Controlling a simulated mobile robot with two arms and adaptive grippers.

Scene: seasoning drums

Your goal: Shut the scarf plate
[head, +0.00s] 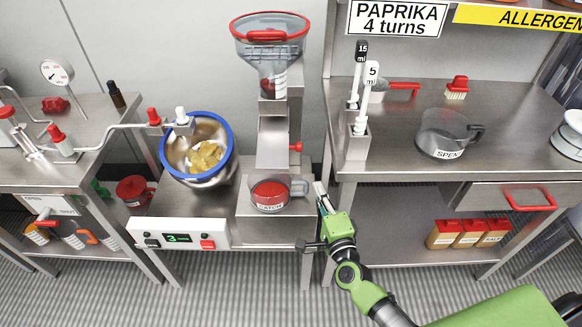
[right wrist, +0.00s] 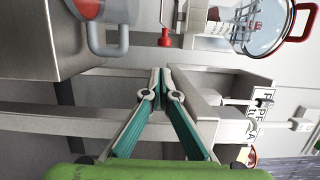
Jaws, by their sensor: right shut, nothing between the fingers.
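The metal feeder column (head: 274,140) stands at the middle of the head view under a clear red-rimmed hopper (head: 268,40). A red knob (head: 296,146) sticks out from its right side, probably the scarf plate's handle; the plate itself is not clearly seen. In the right wrist view the red knob (right wrist: 165,40) hangs on a thin metal rod beyond my fingertips. My right gripper (head: 321,190) is shut and empty, below and right of the knob, apart from it. Its fingers (right wrist: 160,73) meet at the tips in the wrist view. My left gripper is not in view.
A cup labelled CATCH (head: 270,194) with red contents stands under the column, close left of my right gripper. The right table's edge (head: 336,172) is close on the other side. A blue-rimmed drum (head: 166,150) stands left. A jug (head: 446,134) stands on the right table.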

